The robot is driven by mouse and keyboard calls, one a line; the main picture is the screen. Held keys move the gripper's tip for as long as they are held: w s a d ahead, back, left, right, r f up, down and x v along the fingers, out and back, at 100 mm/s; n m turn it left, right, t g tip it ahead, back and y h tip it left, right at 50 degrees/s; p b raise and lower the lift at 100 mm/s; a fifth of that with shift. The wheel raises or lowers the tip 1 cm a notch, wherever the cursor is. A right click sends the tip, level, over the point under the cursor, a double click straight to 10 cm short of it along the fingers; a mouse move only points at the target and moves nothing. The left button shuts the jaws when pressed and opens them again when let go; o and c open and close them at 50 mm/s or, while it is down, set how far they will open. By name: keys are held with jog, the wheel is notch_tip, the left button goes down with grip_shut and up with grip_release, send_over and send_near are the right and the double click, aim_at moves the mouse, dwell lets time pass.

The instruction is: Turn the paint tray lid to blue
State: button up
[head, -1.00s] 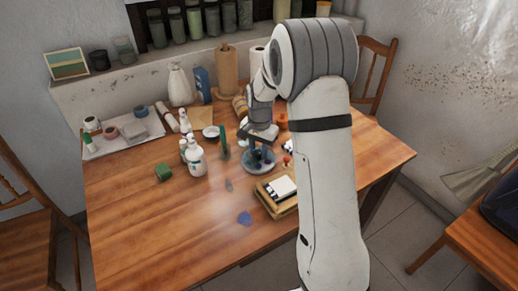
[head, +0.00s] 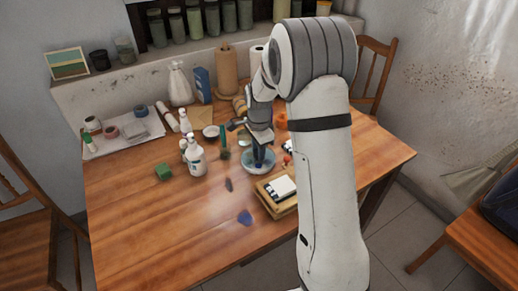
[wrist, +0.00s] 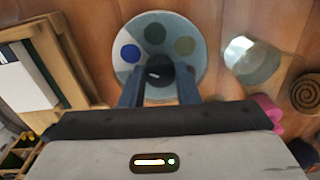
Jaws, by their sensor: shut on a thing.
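The paint tray lid (wrist: 160,28) is a pale round disc with a blue spot on the left, a dark green spot at the top and an olive green spot on the right in the wrist view. It lies flat on the wooden table and shows in the head view (head: 246,167). My gripper (wrist: 160,78) is shut on the dark knob (wrist: 159,68) at the lid's middle. In the head view my gripper (head: 259,160) comes down on the lid from above. The lid's near part is hidden by my gripper.
White bottles (head: 195,158) and a green block (head: 163,172) stand to the left. A clear glass dish (wrist: 252,58) is near the lid. The front left of the table is open.

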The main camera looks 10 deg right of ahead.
jog(key=shift+w+r, duration=0.1)
dwell(0.3)
jog(key=o, duration=1)
jog(key=shift+c, duration=0.2)
notch_tip(320, 180, up, 8)
jog(key=shift+f, duration=0.2)
